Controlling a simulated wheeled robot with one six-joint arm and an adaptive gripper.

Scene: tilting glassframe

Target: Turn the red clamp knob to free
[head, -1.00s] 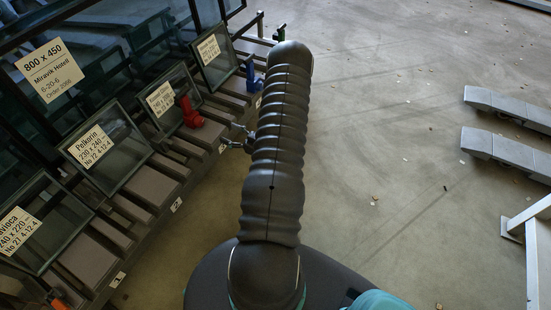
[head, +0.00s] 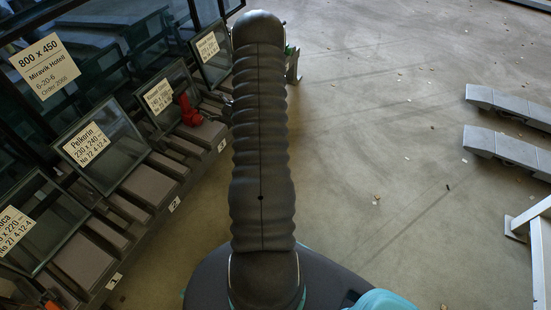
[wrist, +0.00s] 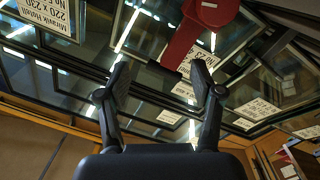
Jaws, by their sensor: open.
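The red clamp knob (head: 190,112) stands on the rack beside a small framed pane, left of my arm in the head view.
Several labelled glass panes, such as the Pelkorin pane (head: 103,144), lean along the rack with numbered stations (head: 174,203). A large glass sheet with an order label (head: 44,66) stands behind. Open floor (head: 400,170) lies to the right, with grey beams (head: 505,148) and a white frame (head: 530,215).

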